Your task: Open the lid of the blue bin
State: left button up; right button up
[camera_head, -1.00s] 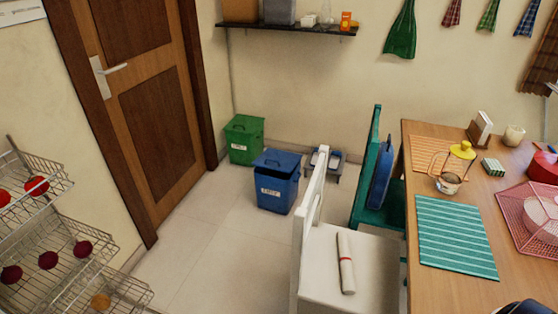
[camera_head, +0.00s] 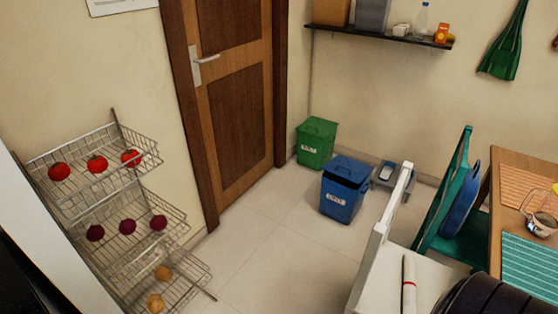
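The blue bin (camera_head: 341,192) stands on the tiled floor near the back wall, right of the door. It has a white label on its front. Its blue lid (camera_head: 349,169) lies over the top and looks closed. Neither gripper shows in the head view. A dark rounded shape, perhaps part of my own arm, is at the lower right edge.
A green bin (camera_head: 316,143) stands behind and left of the blue one. A wire rack (camera_head: 90,172) with vegetables is at left. Floor before the door is clear.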

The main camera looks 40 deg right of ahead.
aim_at(355, 171)
jog(key=u, duration=0.45)
jog(key=i+u, duration=0.1)
jog(key=u, duration=0.85)
jog(key=i+l+u, duration=0.1)
jog(key=u, duration=0.4)
jog(key=l+u, duration=0.45)
jog(key=l, duration=0.3)
jog(key=l+z, duration=0.35)
jog(key=l, duration=0.4)
jog(key=l+z, duration=0.3)
jog(key=l, duration=0.45)
jog(key=i+l+z, duration=0.15)
jog(key=l+z, duration=0.2)
jog(key=l, duration=0.4)
jog(key=l+z, duration=0.4)
jog(key=l, duration=0.2)
jog(key=l+z, duration=0.4)
jog(key=l, duration=0.2)
